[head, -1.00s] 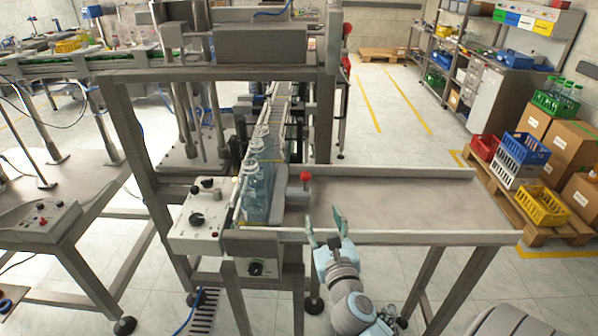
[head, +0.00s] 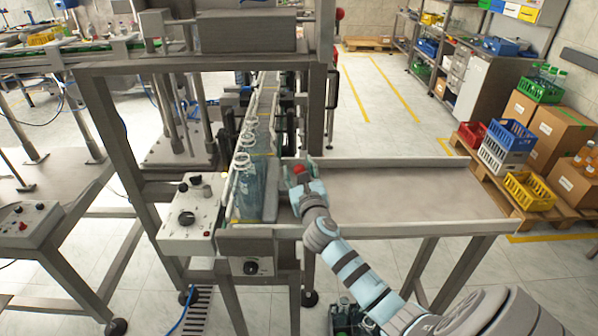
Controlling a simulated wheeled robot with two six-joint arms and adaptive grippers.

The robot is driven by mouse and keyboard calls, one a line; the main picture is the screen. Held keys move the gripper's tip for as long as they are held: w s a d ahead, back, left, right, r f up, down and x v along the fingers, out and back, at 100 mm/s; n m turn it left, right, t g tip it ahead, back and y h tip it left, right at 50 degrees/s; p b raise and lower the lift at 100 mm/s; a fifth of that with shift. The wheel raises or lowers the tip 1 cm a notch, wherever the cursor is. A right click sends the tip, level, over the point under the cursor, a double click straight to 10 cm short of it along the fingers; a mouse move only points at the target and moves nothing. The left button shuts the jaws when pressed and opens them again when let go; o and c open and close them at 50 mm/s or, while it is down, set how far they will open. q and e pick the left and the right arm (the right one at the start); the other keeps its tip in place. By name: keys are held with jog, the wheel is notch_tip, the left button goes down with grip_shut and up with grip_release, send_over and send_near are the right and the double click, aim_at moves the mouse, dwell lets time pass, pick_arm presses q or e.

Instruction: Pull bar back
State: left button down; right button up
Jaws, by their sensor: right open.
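The bar (head: 271,198) is a grey metal piece beside the row of clear bottles (head: 246,190) on the narrow conveyor, with a red knob (head: 299,169) at its right. My right gripper (head: 301,168) is open, with its fingers on either side of the red knob. I cannot tell whether the fingers touch it. The gripper hides the knob's lower part and the part of the bar below it. My left gripper is not in view.
A bare metal tray table (head: 400,188) with raised rims extends right of the bar. A control box (head: 189,217) stands left of the bottles. The machine frame (head: 200,55) spans overhead. A crate with bottles (head: 346,318) sits on the floor below.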

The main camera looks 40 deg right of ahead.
jog(key=shift+s+r, duration=0.1)
jog(key=shift+s, duration=0.05)
jog(key=shift+c, duration=0.2)
grip_shut()
